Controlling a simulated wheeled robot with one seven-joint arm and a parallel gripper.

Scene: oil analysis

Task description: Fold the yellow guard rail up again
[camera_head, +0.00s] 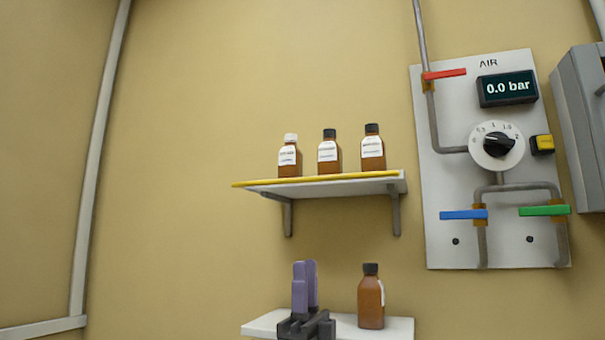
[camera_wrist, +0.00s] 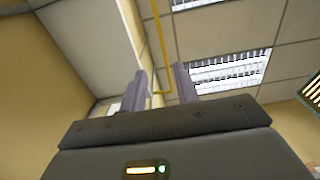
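The yellow guard rail (camera_head: 318,179) lies low along the front edge of the upper white shelf (camera_head: 380,187), level with the board. Its left end sticks out a little past the shelf. My gripper (camera_head: 305,272) points up, below and in front of the upper shelf's left part. It also shows in the wrist view (camera_wrist: 160,88), where its two purple fingers stand apart with nothing held. The gripper is clear of the rail in the head view.
Three brown bottles (camera_head: 329,155) stand on the upper shelf behind the rail. Another brown bottle (camera_head: 371,300) stands on a lower white shelf (camera_head: 398,327), right of my gripper. An air panel (camera_head: 440,180) with coloured valve handles is on the right. The wall at left is clear.

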